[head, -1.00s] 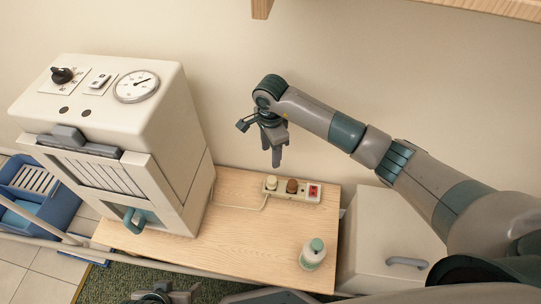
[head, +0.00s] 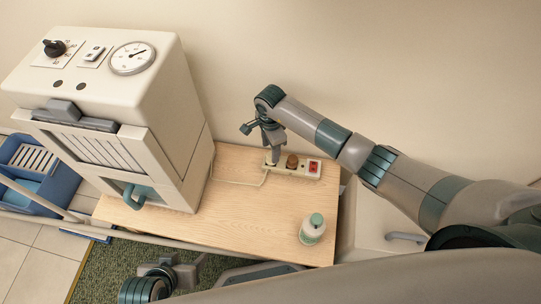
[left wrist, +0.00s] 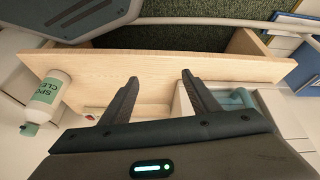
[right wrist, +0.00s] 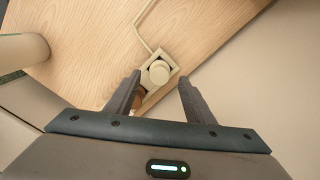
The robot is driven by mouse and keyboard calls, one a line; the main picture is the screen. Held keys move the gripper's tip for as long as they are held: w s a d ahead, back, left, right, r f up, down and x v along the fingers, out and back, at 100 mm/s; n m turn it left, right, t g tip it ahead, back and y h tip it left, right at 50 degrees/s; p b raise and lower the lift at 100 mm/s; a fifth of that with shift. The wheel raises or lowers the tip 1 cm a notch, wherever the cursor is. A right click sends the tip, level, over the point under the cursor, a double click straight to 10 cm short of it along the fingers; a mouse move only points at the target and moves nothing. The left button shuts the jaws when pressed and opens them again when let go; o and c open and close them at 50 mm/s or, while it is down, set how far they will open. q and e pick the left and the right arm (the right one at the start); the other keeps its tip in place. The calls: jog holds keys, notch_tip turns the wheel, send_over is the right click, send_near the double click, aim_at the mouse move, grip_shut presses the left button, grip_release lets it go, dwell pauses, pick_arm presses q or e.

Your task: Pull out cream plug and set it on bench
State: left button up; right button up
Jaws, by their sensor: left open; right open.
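The cream plug (right wrist: 158,72) sits in the end socket of a cream power strip (head: 302,172) on the wooden bench (head: 245,220). My right gripper (right wrist: 159,77) is open and points down at it. In the right wrist view the plug appears between the two fingertips, with gaps at both sides; I cannot tell the height gap. In the head view my right gripper (head: 275,158) covers most of the plug. A brown plug (head: 292,161) stands beside it, partly behind a finger in the right wrist view. My left gripper (left wrist: 160,76) is open and empty, facing the bench's front edge.
A red switch (head: 314,167) is at the strip's other end. A cream cord (head: 240,184) runs left from the strip. A large cream machine (head: 150,110) fills the left. The bench's middle is clear.

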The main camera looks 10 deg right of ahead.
pick_arm(q)
jog(key=shift+w+d+r, duration=0.2)
jog(key=shift+w+d, duration=0.15)
jog(key=shift+w, duration=0.2)
pick_arm(e)
jog(key=shift+f, duration=2.45)
jog(key=c, duration=1.2)
pick_arm(q)
jog(key=shift+s+f, duration=0.1)
jog(key=shift+s, duration=0.05)
jog(key=shift+r, duration=0.35)
pick_arm(e)
jog(key=shift+r, duration=0.5)
pick_arm(q)
jog(key=shift+r+p, duration=0.5)
jog(key=shift+p, duration=0.1)
pick_arm(e)
jog(key=shift+r, duration=0.6)
pick_arm(q)
jog(key=shift+r+p, duration=1.8)
pick_arm(e)
jog(key=shift+r, duration=2.45)
